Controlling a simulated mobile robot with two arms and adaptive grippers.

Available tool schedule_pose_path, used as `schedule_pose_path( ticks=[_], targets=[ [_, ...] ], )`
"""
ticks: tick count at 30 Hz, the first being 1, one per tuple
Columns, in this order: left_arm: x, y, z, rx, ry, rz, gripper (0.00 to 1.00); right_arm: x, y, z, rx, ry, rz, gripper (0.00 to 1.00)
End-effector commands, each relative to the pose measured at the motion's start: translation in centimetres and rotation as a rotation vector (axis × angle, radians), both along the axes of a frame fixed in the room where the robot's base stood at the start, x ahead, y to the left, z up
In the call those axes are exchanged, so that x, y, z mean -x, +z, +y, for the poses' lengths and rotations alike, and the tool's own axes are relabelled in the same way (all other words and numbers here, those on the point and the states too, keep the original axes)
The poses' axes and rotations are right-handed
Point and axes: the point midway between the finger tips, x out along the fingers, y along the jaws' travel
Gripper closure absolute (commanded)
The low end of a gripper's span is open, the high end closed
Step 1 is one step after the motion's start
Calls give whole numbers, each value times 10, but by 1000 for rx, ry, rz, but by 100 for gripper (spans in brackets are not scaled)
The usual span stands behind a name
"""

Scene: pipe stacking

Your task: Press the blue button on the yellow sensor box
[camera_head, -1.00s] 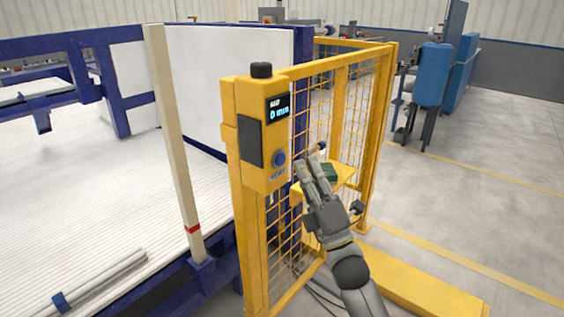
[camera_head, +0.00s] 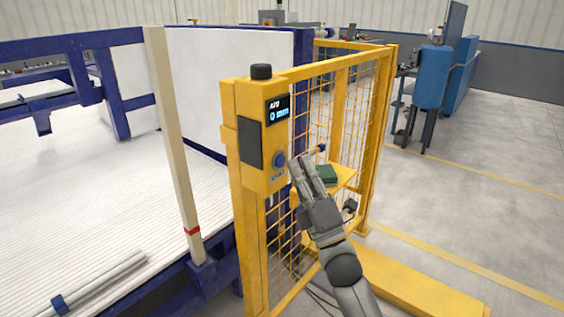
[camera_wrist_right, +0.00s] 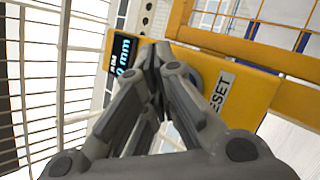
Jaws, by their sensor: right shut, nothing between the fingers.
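The yellow sensor box (camera_head: 262,135) stands on top of a yellow fence post, with a small lit display (camera_head: 279,109) on its face. The round blue button (camera_head: 279,159) sits below the display. My right gripper (camera_head: 299,162) is shut and empty, its fingertips just right of the button; I cannot tell whether they touch it. In the right wrist view the shut fingers (camera_wrist_right: 153,52) lie over the box face (camera_wrist_right: 258,90), beside the display (camera_wrist_right: 122,58) and the RESET label (camera_wrist_right: 222,92). My left gripper is not in view.
A yellow mesh fence (camera_head: 345,105) runs back from the box, with a small yellow shelf bearing a green item (camera_head: 326,174). A white slatted bed (camera_head: 90,200) with a beige post (camera_head: 172,140) is at left. Open floor lies at right.

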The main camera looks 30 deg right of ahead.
Motion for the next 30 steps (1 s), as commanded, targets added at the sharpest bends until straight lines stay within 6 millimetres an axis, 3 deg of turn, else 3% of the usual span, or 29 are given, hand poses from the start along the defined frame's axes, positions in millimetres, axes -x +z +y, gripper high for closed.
schedule_pose_path(
  ticks=[30],
  targets=[
    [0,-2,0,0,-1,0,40,-8,0,3,0,0,0,100]
  ],
)
